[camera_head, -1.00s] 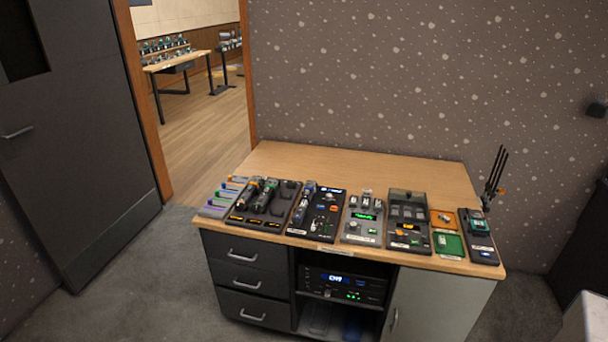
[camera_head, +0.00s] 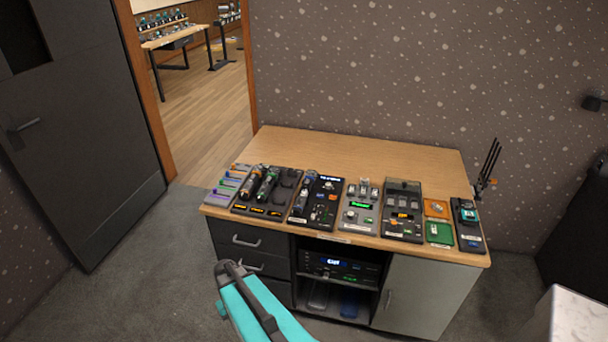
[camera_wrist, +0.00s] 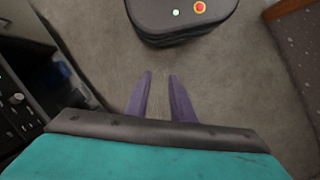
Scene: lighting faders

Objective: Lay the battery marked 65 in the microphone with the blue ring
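Handheld microphones lie at the left of the desk. One with an orange band (camera_head: 251,184) and one with green on it (camera_head: 267,185) lie in a dark tray (camera_head: 284,207). A third microphone (camera_head: 303,194) lies on a dark panel to their right; I cannot tell which has the blue ring. Small battery-like blocks (camera_head: 403,203) sit in a dark unit, and others (camera_head: 363,188) in a grey unit. The number 65 cannot be read anywhere. My gripper (camera_wrist: 160,85) is open and empty over the floor, away from the desk objects.
The wooden desk (camera_head: 350,150) has free room behind the devices. An orange tray (camera_head: 435,208) and a green tray (camera_head: 438,233) lie at the right, beside a dark device (camera_head: 468,225). Black antennas (camera_head: 488,165) rise at the right edge. Drawers and a cabinet (camera_head: 415,290) are below.

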